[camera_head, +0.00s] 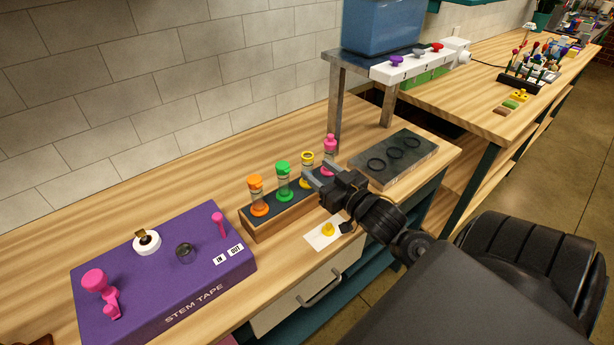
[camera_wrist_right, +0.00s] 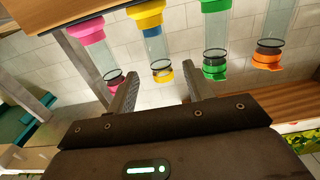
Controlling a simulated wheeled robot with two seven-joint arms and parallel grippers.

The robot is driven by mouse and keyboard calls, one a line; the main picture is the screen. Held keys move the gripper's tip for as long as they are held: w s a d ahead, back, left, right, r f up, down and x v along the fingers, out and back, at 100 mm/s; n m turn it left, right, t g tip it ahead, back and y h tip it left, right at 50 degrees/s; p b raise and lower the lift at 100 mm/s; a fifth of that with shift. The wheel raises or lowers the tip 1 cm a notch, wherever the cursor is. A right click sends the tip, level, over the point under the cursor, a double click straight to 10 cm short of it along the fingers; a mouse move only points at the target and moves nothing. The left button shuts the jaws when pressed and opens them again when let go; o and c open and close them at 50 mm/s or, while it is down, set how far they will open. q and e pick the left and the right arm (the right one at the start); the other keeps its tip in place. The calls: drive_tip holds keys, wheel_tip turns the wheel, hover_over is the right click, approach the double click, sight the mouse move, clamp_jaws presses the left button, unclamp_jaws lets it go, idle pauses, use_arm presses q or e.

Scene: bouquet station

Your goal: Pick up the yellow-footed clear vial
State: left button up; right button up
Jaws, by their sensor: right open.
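The yellow-footed clear vial (camera_head: 307,157) stands upright in the wooden rack, with a yellow ring on top; my right gripper partly hides its lower part. My right gripper (camera_head: 318,174) is open beside this vial, its fingers pointing toward the rack. In the right wrist view, which looks upside down, the clear vial (camera_wrist_right: 156,47) appears beyond and between the two fingertips (camera_wrist_right: 160,88), not gripped. My left gripper is not in view.
The rack (camera_head: 270,228) also holds an orange vial (camera_head: 257,195), a green vial (camera_head: 283,181) and a pink vial (camera_head: 330,147) close by. A purple stem tape box (camera_head: 200,285) is at left. A dark tray (camera_head: 420,168) with rings lies right of the rack. A metal stand (camera_head: 335,110) rises behind.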

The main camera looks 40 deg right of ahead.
sight(311, 166)
drive_tip(key=w+p, duration=0.1)
drive_tip(key=w, duration=0.4)
drive_tip(key=shift+w+p, duration=0.1)
drive_tip(key=shift+p, duration=0.2)
drive_tip(key=shift+c, duration=0.5)
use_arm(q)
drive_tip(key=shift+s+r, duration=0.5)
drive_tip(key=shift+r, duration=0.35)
use_arm(e)
clamp_jaws()
